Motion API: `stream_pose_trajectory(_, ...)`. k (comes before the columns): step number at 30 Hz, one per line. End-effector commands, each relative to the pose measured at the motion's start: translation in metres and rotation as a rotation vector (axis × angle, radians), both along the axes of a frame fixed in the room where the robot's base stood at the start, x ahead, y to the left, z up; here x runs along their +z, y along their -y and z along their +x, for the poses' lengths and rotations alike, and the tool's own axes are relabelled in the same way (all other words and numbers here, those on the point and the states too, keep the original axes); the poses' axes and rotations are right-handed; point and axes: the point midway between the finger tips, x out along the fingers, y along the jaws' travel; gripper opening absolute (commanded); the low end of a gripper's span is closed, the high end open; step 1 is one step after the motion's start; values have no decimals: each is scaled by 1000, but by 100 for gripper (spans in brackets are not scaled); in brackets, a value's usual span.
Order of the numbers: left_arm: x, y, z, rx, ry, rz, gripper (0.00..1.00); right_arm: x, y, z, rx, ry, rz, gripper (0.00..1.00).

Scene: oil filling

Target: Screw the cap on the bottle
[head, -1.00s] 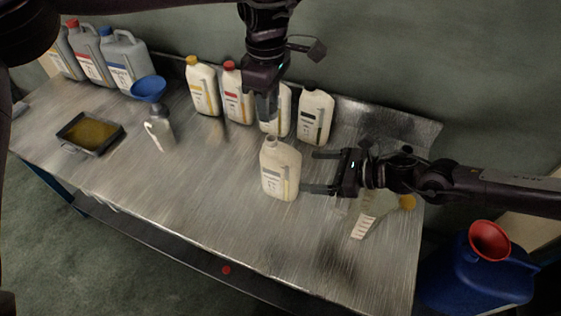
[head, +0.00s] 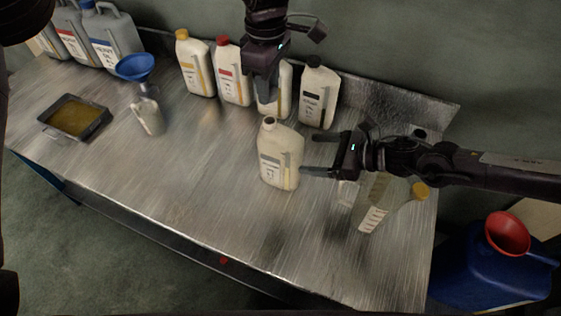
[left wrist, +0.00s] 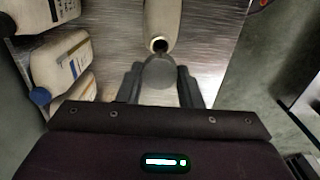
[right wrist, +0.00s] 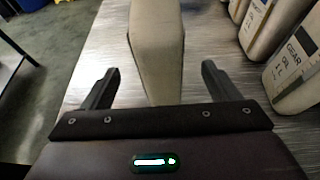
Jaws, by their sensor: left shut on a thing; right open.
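The bottle (head: 279,165), cream with a pale label and a handle, stands upright on the metal table. Its mouth is open and shows in the left wrist view (left wrist: 159,45). My left gripper (head: 267,95) is above and a little behind the bottle mouth. It is shut on a round grey cap (left wrist: 158,73), which is apart from the mouth in the left wrist view; the cap is hard to make out in the head view. My right gripper (right wrist: 158,82) is open at the right side of the bottle, its fingers pointing at it, without gripping it.
Several capped cream bottles (head: 234,80) stand along the back edge, one partly behind my left gripper. A blue funnel (head: 135,67), an oil tray (head: 104,122) and grey canisters (head: 117,45) are left. The table front is clear.

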Motion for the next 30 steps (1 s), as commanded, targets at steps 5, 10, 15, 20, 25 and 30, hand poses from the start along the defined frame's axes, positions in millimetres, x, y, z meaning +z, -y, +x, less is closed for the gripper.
stream_pose_trajectory(5,0,0,0,0,0,0,12,-4,-9,2,3,-1,-1,82)
stream_pose_trajectory(10,0,0,0,0,0,0,12,-14,-30,10,4,-1,-2,82)
stream_pose_trajectory(15,0,0,0,0,0,0,12,-23,-51,19,3,-1,-1,82)
stream_pose_trajectory(20,0,0,0,0,0,0,12,-28,-62,23,1,-1,-1,82)
stream_pose_trajectory(25,0,0,0,0,0,0,12,-29,-65,25,-1,-1,-1,82)
stream_pose_trajectory(30,0,0,0,0,0,0,12,-29,-64,25,-1,-1,-1,82)
